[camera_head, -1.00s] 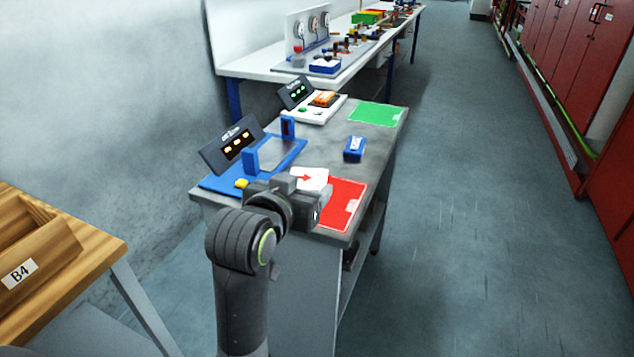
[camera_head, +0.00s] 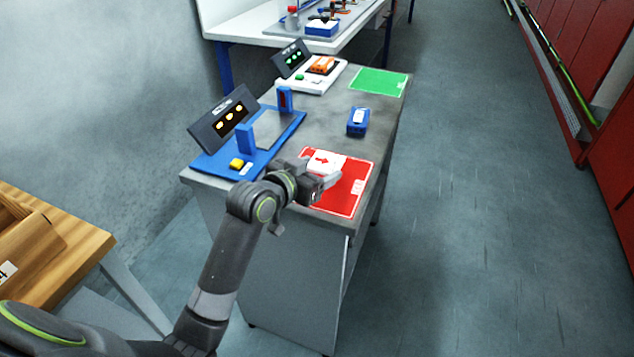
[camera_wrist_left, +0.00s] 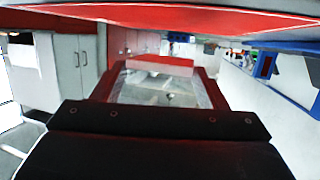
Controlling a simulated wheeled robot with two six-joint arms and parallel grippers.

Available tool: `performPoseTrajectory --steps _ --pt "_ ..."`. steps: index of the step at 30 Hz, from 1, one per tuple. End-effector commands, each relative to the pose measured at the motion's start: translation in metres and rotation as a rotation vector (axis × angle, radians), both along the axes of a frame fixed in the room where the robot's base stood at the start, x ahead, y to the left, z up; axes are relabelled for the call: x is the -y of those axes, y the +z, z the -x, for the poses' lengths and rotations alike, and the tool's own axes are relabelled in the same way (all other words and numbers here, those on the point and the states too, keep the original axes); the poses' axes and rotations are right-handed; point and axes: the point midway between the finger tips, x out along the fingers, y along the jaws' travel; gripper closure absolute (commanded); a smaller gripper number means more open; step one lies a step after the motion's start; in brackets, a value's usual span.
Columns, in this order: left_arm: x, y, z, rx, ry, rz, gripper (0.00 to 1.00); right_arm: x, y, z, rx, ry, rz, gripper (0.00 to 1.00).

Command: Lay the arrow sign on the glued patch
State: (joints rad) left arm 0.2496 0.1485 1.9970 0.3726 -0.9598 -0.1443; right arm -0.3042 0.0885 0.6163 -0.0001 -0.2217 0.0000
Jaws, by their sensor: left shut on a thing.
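The arrow sign (camera_head: 326,162) is a white plate with a red arrow. In the head view it is at the upper left part of the red mat (camera_head: 345,204). My left gripper (camera_head: 328,182) is shut on its near edge. I cannot tell whether the sign touches the mat or is just above it. I cannot make out a glued patch apart from the red mat, part of which is hidden by the sign and gripper. In the left wrist view a red surface (camera_wrist_left: 130,20) fills the top, close to the gripper. My right gripper is not in view.
A blue fixture (camera_head: 212,163) with a yellow button and display stands left of the mat. A blue box (camera_head: 358,122) sits behind it. A green mat (camera_head: 379,82) and a white unit (camera_head: 305,80) are at the table's far end. The grey tabletop (camera_head: 330,135) between is mostly clear.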

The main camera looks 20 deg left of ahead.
Motion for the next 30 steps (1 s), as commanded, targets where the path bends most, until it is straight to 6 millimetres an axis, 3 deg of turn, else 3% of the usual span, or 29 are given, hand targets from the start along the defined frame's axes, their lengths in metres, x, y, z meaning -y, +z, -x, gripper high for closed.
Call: performPoseTrajectory --steps 7,20,21,25,30 --pt "0.000 -0.034 0.001 -0.004 0.001 0.001 0.59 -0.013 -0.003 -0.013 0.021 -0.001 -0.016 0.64" --pt "0.000 -0.041 0.000 -0.002 0.001 -0.001 0.59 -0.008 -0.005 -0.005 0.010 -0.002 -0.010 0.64" --pt "0.000 -0.040 0.000 -0.002 0.001 -0.001 0.30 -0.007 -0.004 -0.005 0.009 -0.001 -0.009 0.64" --pt "0.000 -0.040 0.000 -0.002 0.001 -0.001 0.13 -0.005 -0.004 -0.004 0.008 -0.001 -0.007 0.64" --pt "0.000 -0.040 0.000 -0.003 0.001 -0.001 0.11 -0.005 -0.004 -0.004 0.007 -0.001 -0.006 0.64"
